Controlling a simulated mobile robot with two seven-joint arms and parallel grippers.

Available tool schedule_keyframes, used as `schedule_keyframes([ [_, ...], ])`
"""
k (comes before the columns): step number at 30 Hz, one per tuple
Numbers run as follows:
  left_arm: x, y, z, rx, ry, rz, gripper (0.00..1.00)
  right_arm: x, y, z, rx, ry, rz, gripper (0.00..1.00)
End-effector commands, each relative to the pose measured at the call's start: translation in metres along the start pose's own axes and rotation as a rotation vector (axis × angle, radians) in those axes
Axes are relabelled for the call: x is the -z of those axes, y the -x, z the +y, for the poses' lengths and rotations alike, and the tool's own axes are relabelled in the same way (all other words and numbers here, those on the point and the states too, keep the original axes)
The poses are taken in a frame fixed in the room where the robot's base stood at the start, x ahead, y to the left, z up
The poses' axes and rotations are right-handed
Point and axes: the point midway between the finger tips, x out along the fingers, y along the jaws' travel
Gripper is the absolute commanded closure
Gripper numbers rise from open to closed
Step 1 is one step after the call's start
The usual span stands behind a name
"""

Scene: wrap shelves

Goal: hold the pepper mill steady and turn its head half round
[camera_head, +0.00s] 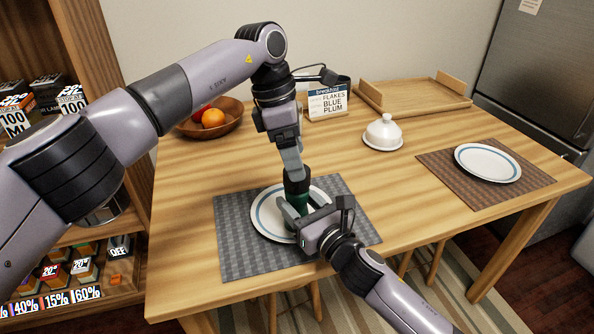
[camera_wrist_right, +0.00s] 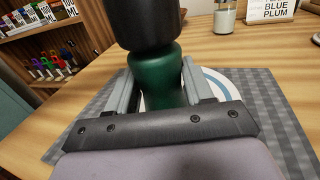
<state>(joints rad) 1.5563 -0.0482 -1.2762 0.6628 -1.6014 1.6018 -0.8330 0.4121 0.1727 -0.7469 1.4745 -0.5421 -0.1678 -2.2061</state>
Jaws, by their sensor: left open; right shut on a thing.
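The pepper mill has a dark green body (camera_wrist_right: 160,75) and a black head (camera_head: 297,182). It stands upright at the white plate with a blue ring (camera_head: 268,222). My right gripper (camera_head: 300,210) is shut on the green body from the front, with one finger on each side in the right wrist view. My left gripper (camera_head: 293,165) comes down from above and is open at the black head. Its fingers partly hide the top of the head, and I cannot tell whether they touch it. The mill's foot is hidden by the right gripper.
The plate lies on a grey placemat (camera_head: 235,255). Behind are a fruit bowl (camera_head: 232,122), a breakfast sign (camera_head: 328,103), a white domed dish (camera_head: 383,135) and a wooden tray (camera_head: 430,97). A second plate (camera_head: 488,163) lies on a brown mat at right. Shelves stand left.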

Motion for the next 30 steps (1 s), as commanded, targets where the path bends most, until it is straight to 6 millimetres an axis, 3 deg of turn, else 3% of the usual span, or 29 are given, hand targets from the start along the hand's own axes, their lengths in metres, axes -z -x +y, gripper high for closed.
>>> schedule_keyframes([
  [21,0.0,0.057,-0.03,-0.292,0.75,-0.069,0.21,0.001,0.0,0.0,0.0,-0.001,0.003,0.85],
  [30,0.001,0.069,-0.043,-0.352,0.941,-0.14,0.21,0.001,0.0,0.0,0.0,-0.001,0.002,0.85],
])
